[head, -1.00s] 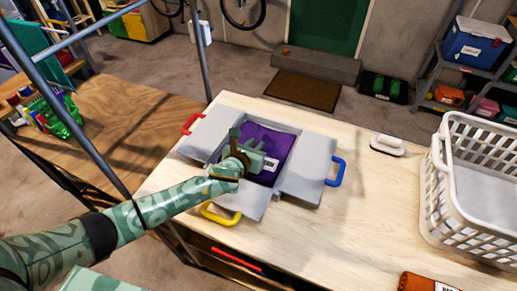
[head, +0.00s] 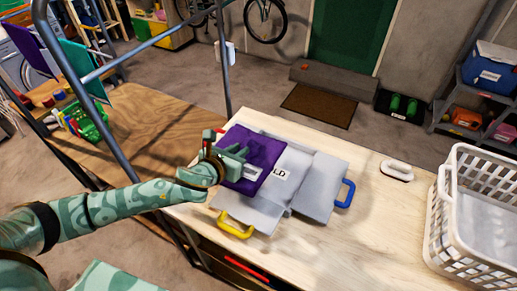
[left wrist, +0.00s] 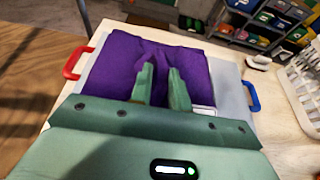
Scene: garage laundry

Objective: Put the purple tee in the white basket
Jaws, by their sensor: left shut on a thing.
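The purple tee (head: 258,150) is a flat folded bundle over the left part of a grey folding board (head: 318,192). My left gripper (head: 238,163) is shut on the tee, and the tee appears raised a little above the board. In the left wrist view, the tee (left wrist: 112,65) shows creases between the fingertips of my left gripper (left wrist: 161,68). The white basket (head: 437,225) stands at the right end of the table, apart from the tee. My right gripper is not in view.
The board has a yellow handle (head: 235,227) and a blue handle (head: 345,193). A white brush-like object (head: 397,170) lies between board and basket. Bare wooden tabletop (head: 375,235) lies in front of it. A grey metal post (head: 222,65) stands behind the table's left side.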

